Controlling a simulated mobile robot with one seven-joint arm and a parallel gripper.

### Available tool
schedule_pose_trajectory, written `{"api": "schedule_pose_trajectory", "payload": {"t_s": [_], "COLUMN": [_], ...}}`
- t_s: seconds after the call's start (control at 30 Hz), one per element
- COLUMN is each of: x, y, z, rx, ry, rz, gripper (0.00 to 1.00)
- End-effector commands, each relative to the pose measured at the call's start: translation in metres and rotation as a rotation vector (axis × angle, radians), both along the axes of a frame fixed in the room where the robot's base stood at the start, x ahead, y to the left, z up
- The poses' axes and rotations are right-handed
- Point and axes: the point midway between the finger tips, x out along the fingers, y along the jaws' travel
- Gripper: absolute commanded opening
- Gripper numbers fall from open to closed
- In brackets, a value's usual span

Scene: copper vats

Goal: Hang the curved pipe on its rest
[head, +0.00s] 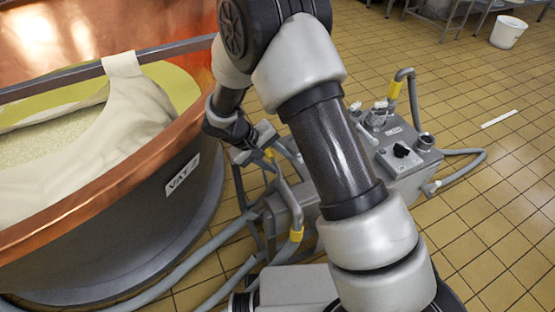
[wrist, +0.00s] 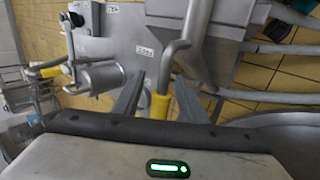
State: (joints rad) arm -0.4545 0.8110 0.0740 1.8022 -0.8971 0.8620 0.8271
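A grey curved pipe with a yellow band (wrist: 160,106) shows in the wrist view, its bent upper part (wrist: 172,62) rising in front of a grey metal box. My gripper (wrist: 158,92) has one finger on each side of the pipe, with gaps visible between fingers and band. In the head view my gripper (head: 259,140) is at the left end of the grey machine (head: 375,160), partly behind my arm. A curved pipe with a yellow band (head: 296,235) shows just below it. I cannot make out the pipe's rest clearly in either view.
Another yellow-banded pipe (head: 395,89) stands on the machine. Grey hoses (head: 465,165) lie around it. The tiled floor on the right is mostly clear, with a white bucket (head: 508,32) far back.

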Motion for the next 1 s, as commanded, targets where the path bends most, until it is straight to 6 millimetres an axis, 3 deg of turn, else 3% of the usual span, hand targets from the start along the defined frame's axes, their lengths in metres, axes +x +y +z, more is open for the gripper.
{"api": "schedule_pose_trajectory", "payload": {"t_s": [0.2,0.37,0.8,1.0], "x": [-0.001,-0.003,-0.023,-0.031], "y": [0.002,0.011,0.065,0.083], "z": [0.0,0.017,0.105,0.133], "rx": [0.002,0.003,0.002,0.002], "ry": [0.001,-0.002,-0.003,-0.001], "rz": [0.001,0.002,0.002,0.001], "gripper": [0.39,0.39,0.39,0.39]}}
